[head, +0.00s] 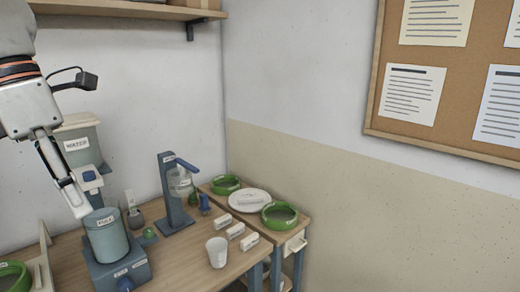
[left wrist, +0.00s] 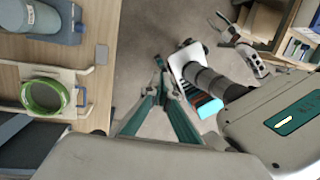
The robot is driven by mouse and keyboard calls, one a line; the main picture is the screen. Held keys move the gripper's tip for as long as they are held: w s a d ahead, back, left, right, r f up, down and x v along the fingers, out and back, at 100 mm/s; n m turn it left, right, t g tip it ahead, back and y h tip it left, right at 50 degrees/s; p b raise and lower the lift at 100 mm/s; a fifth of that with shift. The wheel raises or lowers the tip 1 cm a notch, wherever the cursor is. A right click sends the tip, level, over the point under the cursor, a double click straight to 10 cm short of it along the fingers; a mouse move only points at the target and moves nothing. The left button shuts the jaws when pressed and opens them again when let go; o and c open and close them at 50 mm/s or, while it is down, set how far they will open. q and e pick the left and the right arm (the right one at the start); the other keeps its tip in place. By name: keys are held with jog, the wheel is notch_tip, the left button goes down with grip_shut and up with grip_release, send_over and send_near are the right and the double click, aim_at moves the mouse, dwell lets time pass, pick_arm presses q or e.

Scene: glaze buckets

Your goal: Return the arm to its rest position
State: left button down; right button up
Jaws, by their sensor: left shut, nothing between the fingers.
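My left arm comes in from the left in the head view. Its gripper (head: 78,208) is shut and empty, pointing down close above the left of a teal bucket (head: 106,238) as seen there. In the left wrist view the same gripper (left wrist: 160,68) has its fingertips together over the floor, to the right of the table. My right gripper (left wrist: 222,25) shows small at the top of the left wrist view, with its fingers apart and nothing between them.
The bucket stands on a blue-grey base (head: 118,270) on the wooden table (head: 182,270). A larger container (head: 80,145), a blue stand (head: 172,195), a white cup (head: 217,252) and small labelled blocks are nearby. Green rings and a plate (head: 249,201) lie on the side table.

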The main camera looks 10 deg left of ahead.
pick_arm(q)
jog(key=w+a+f+n+t+h, duration=0.2)
jog(key=w+f+n+t+h, duration=0.5)
jog(key=w+f+h, duration=0.5)
jog(key=w+a+f+n+t+y, duration=0.15)
jog(key=f+n+t, duration=0.25)
jog(key=f+n, duration=0.45)
jog(key=a+f+n+t+y, duration=0.3)
jog(key=f+n+t, duration=0.1)
jog(key=f+n, duration=0.4)
jog(key=s+d+f+n+y, duration=0.1)
jog(key=s+f+n+y, duration=0.15)
jog(key=f, duration=0.45)
jog(key=s+d+f+n+y, duration=0.1)
jog(key=s+f+n+y, duration=0.1)
jog(key=f+n, duration=0.3)
jog(key=s+d+f+n+y, duration=0.2)
jog(key=f, duration=0.6)
jog(key=s+d+f+n+g+y, duration=0.1)
jog(key=s+d+f+n+g, duration=0.3)
jog(key=s+d+f, duration=0.6)
notch_tip(320, 180, down, 3)
jog(key=shift+d+r+n+g+y, duration=0.15)
jog(key=shift+d+n+g+y, duration=0.2)
jog(key=shift+d+n, duration=0.8)
